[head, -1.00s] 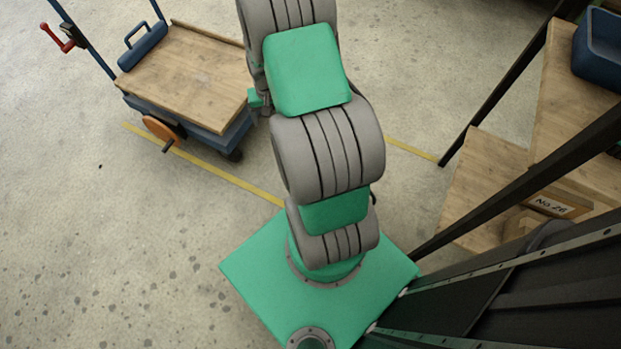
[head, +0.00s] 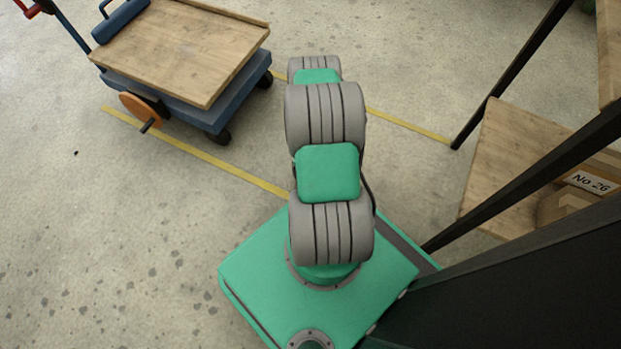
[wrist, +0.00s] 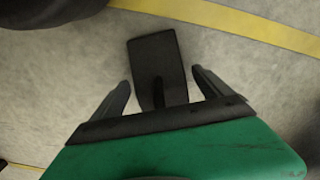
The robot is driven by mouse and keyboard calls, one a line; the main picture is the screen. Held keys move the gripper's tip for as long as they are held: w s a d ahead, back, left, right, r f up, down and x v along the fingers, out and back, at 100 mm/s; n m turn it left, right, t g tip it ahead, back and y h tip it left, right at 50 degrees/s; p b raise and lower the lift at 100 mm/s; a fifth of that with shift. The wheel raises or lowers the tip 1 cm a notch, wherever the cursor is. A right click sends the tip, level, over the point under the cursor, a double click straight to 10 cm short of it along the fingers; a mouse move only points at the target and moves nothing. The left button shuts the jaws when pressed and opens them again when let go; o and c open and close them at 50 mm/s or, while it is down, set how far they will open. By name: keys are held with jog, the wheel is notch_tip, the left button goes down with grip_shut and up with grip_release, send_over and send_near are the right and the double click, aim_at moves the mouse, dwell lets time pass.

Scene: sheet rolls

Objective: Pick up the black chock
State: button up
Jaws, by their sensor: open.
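The black chock (wrist: 157,58) lies on the concrete floor in the upper middle of the wrist view, a dark flat-looking block with a darker stub or shadow near its lower end. My gripper (wrist: 160,77) is open, one finger to the left and one to the right of the chock's near end. Gaps of floor show between the fingers and the chock. How high the fingers are above the floor I cannot tell. In the head view my arm hides both the gripper and the chock.
A blue cart (head: 240,97) with a wooden deck (head: 180,50) and orange wheel (head: 139,111) stands upper left. A yellow floor line (head: 200,157) runs past it. A dark-posted wooden shelf (head: 505,165) stands right. The floor at lower left is clear.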

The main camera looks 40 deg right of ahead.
jog(key=shift+r, duration=0.1)
jog(key=shift+w+r, duration=0.1)
grip_shut()
dwell(0.8)
